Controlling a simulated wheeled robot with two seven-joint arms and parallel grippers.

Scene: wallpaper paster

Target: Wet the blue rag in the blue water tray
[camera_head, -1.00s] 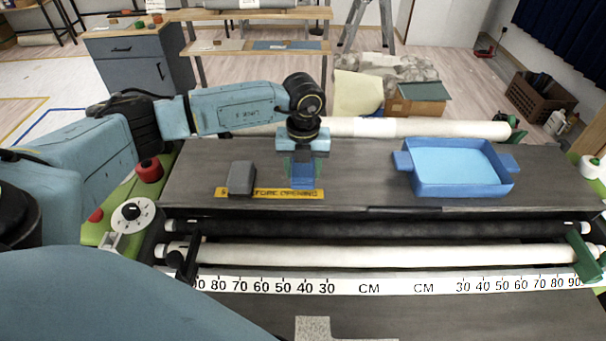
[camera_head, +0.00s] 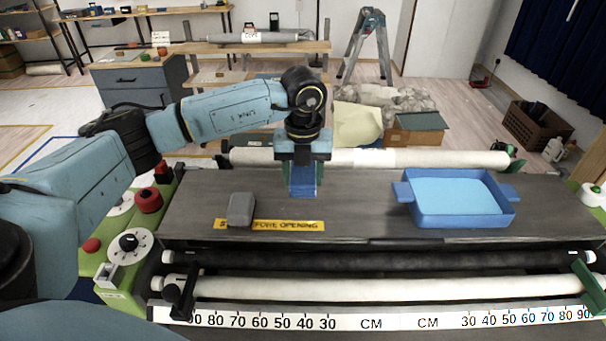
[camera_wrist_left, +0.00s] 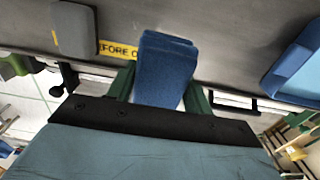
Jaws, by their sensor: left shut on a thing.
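The blue rag (camera_head: 303,180) hangs in my left gripper (camera_head: 303,172), above the dark top of the pasting machine. In the left wrist view the rag (camera_wrist_left: 163,70) is a folded blue block between the green fingers of the gripper (camera_wrist_left: 163,92), which is shut on it. The blue water tray (camera_head: 457,212) sits on the machine top to the right of the gripper, with light blue water inside. The tray's edge also shows at the right of the left wrist view (camera_wrist_left: 287,62). The rag is apart from the tray. My right gripper is not in view.
A grey block (camera_head: 240,209) lies on the machine top beside a yellow warning label (camera_head: 290,225). A white roll (camera_head: 420,159) runs behind the top, and more rollers (camera_head: 380,288) lie in front. The top between rag and tray is clear.

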